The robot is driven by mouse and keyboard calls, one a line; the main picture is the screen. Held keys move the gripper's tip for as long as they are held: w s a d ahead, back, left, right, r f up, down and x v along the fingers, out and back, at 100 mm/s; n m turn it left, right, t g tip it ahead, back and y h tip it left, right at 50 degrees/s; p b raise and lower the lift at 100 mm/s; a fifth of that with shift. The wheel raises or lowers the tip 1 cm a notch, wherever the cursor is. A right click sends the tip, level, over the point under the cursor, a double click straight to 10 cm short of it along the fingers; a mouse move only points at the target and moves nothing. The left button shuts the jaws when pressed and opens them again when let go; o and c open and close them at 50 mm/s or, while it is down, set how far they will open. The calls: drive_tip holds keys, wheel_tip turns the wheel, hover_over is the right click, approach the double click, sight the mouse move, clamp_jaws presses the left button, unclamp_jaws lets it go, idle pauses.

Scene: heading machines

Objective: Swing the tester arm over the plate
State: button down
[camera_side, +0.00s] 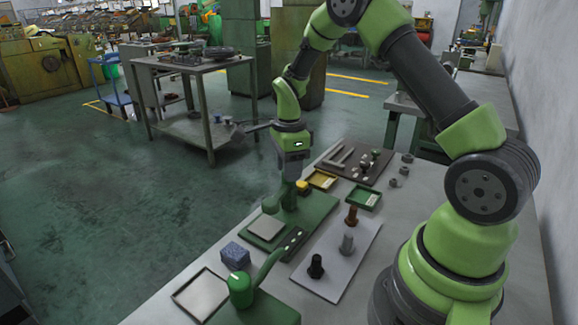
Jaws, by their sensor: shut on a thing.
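The tester is a green block on the bench with a pale square plate (266,227) on its left part. A green upright part, which looks like the tester arm (289,199), stands behind and right of the plate. My gripper (291,180) points down from above and is shut on the top of this part. The fingertips and the exact grip are small and partly hidden. The arm appears beside the plate, not over it. A yellow knob (302,187) is just right of my gripper.
A green machine with a domed knob (240,289) and lever (268,263) stands in front, near a blue block (235,255) and a pale tray (201,294). A white board (330,280) with dark and grey pieces lies right. Yellow (321,180) and green (363,197) trays lie behind.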

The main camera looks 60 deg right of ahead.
drive_tip(key=shift+m, duration=0.9)
drive_tip(key=c, duration=0.8)
unclamp_jaws()
wheel_tip(320, 180, up, 9)
drive_tip(key=shift+r, duration=0.55)
